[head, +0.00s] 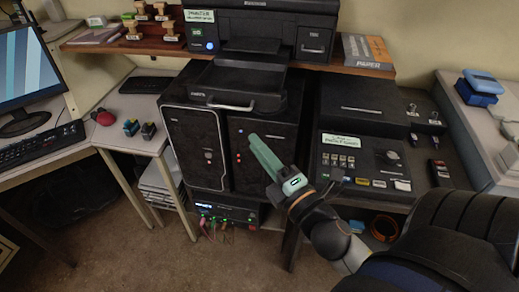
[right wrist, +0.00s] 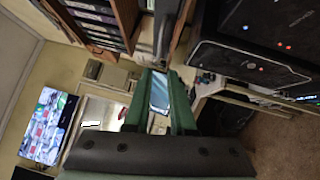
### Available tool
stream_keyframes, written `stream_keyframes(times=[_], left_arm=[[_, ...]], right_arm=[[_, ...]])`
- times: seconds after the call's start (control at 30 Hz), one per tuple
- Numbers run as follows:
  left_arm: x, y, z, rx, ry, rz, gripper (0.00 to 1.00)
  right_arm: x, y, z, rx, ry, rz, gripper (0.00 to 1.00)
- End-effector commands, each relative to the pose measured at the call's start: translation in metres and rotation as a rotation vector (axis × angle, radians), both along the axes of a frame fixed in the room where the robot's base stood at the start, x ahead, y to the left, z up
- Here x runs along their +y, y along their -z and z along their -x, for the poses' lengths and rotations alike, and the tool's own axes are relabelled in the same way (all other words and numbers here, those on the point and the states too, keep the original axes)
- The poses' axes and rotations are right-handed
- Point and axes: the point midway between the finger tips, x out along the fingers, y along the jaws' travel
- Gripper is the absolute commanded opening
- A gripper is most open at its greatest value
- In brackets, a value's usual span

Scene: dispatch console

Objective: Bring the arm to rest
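My right arm (head: 335,235) comes in from the lower right of the head view. Its green right gripper (head: 254,143) points up and left in front of the dark computer towers, and the fingers overlap from this side. In the right wrist view the right gripper (right wrist: 161,75) has its two green fingers apart, with background showing between them and nothing held. I cannot tell how far the fingertips are from the tower front. My left gripper is not in view.
Two dark towers (head: 196,148) stand under a printer (head: 262,30) on a wooden shelf. A labelled button console (head: 365,165) is at the right, near my arm. A white desk with keyboard (head: 40,143) and monitor (head: 22,62) is at the left. The floor (head: 130,255) in front is open.

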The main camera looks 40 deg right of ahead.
Motion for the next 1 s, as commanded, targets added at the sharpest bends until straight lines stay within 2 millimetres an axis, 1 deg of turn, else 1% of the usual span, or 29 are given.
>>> stream_keyframes(times=[0.47,0.57,0.67,0.77,0.8,0.87,0.9,1.0], left_arm=[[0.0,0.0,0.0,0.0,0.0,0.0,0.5],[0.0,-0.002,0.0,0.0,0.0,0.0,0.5],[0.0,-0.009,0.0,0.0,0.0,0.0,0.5],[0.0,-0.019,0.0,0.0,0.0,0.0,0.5],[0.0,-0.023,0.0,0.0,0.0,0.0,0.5],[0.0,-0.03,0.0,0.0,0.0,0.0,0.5],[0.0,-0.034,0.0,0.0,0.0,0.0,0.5],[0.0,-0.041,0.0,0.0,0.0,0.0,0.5]], right_arm=[[0.0,0.0,0.0,-0.001,0.0,0.0,0.23],[0.001,0.005,-0.001,0.016,-0.005,-0.034,0.23],[0.005,0.033,-0.003,0.09,-0.02,-0.195,0.23],[0.016,0.086,0.0,0.23,-0.023,-0.498,0.23],[0.022,0.111,0.004,0.298,-0.012,-0.64,0.23],[0.034,0.15,0.014,0.401,0.019,-0.854,0.23],[0.044,0.173,0.024,0.465,0.047,-0.99,0.23],[0.066,0.223,0.05,0.606,0.14,-1.282,0.23]])
